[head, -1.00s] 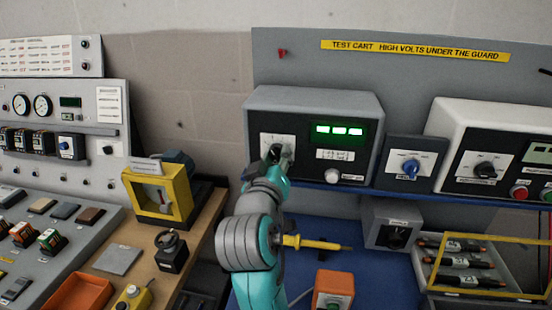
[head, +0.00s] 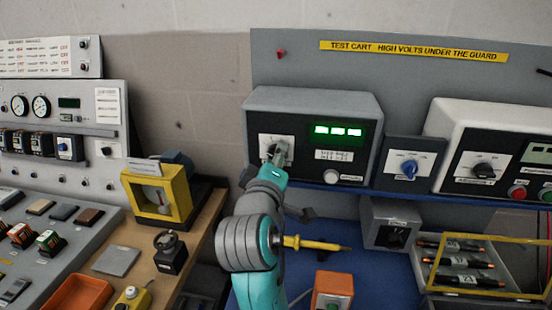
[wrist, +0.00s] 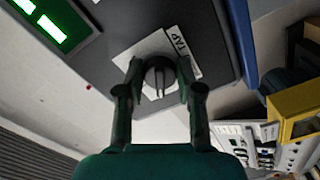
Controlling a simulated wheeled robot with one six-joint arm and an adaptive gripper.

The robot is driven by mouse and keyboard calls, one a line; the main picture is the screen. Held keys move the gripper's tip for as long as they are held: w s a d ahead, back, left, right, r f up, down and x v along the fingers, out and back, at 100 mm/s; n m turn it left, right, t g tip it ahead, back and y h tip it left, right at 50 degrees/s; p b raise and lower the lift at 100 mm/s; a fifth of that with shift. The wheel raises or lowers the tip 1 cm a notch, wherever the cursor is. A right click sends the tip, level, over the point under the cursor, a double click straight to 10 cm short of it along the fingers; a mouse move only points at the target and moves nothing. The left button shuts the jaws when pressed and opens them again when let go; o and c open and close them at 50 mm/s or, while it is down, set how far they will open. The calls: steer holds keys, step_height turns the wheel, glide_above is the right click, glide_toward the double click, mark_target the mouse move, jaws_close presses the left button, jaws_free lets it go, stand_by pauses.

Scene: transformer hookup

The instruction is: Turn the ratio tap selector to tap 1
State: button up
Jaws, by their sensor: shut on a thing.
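The ratio tap selector is a dark round knob (wrist: 160,78) on a white plate labelled TAP (wrist: 180,42). In the head view the plate (head: 270,142) is on the left of the grey meter box (head: 310,100), and my gripper covers much of the knob. My gripper (wrist: 158,85) has a finger on each side of the knob in the wrist view and is shut on it. In the head view my gripper (head: 276,158) reaches up to the box front from below. The tap numbers are too small to read.
A green lit display (head: 338,131) and a white round knob (head: 330,175) are right of the selector. A box with a blue knob (head: 408,168) stands further right. A yellow-handled probe (head: 315,243) and an orange box (head: 332,291) are near my arm.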

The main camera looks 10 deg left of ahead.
stand_by(0.3)
steer(key=o, duration=1.1)
steer(key=s, duration=1.2)
steer(key=shift+a, duration=0.25)
